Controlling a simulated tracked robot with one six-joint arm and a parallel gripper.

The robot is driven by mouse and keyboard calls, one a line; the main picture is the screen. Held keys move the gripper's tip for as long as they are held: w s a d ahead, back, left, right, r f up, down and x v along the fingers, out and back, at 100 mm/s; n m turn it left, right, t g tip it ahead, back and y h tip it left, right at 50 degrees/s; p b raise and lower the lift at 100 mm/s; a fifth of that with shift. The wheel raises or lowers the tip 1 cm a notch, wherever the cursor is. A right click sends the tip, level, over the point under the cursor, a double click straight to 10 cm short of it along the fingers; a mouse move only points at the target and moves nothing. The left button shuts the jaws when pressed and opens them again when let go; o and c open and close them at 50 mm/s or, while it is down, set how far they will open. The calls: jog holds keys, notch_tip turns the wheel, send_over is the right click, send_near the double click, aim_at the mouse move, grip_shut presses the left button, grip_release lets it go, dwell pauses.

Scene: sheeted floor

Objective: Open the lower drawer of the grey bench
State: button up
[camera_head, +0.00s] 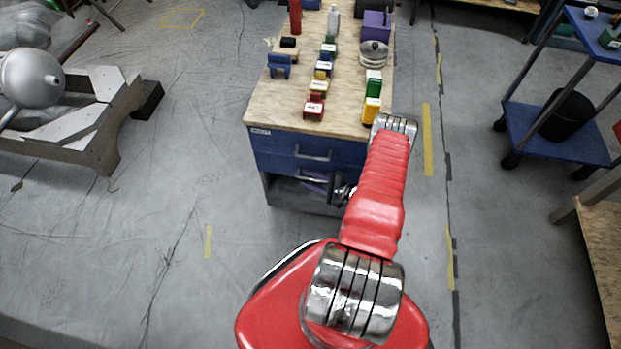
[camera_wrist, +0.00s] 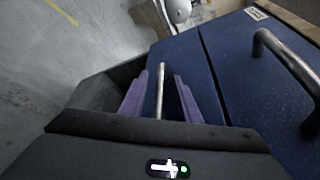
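The grey bench (camera_head: 283,203) stands ahead with a plywood top and blue drawer fronts. Its upper drawer (camera_head: 270,150) has a metal bar handle (camera_head: 313,155), which also shows at the right in the wrist view (camera_wrist: 285,60). The lower drawer (camera_wrist: 180,48) looks flush with the upper one, a thin seam between them. My gripper (camera_head: 314,183) is low at the bench front. In the wrist view its two purple fingers (camera_wrist: 160,80) stand open on either side of the lower drawer's metal handle (camera_wrist: 160,88), with gaps visible. Contact cannot be told.
Several coloured blocks, a kettle-like pot (camera_head: 373,54) and a purple box (camera_head: 376,26) stand on the bench top. A blue trolley (camera_head: 555,137) is at the right. A grey wooden frame (camera_head: 88,125) with a silver tank (camera_head: 32,78) is at the left. The floor before the bench is clear.

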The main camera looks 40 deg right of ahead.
jog(key=shift+c, duration=0.2)
grip_shut()
dwell(0.3)
